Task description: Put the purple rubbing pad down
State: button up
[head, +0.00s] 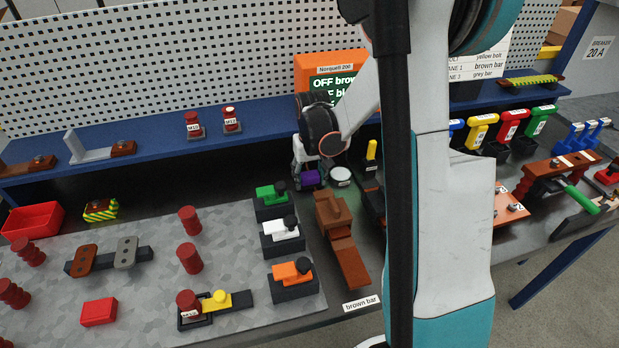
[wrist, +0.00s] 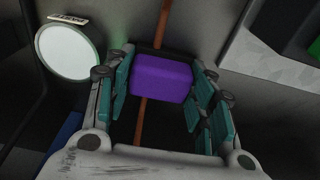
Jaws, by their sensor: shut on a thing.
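The purple rubbing pad (wrist: 161,78) sits between the two teal-padded fingers of my gripper (wrist: 160,95) in the wrist view. My gripper is shut on it. In the head view the pad (head: 310,179) shows at the lower end of my gripper (head: 308,175), near the back of the table and just left of a round white disc (head: 341,176). In the wrist view a dark patch and a thin brown bar (wrist: 144,120) lie beneath the pad. I cannot tell whether the pad touches what is under it.
A brown bar assembly (head: 340,240) lies in front of my gripper, with green, white and orange switch blocks (head: 282,234) to its left. The blue shelf (head: 260,128) and an orange-framed screen (head: 330,70) stand behind. My arm hides part of the table on the right.

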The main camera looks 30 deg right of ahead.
aim_at(311, 177)
jog(key=shift+r, duration=0.1)
jog(key=o, duration=1.2)
notch_tip(311, 177, up, 12)
jog(key=s+p, duration=0.1)
jog(key=p, duration=0.2)
jog(key=shift+s+a+p, duration=0.2)
jog(key=shift+p, duration=0.1)
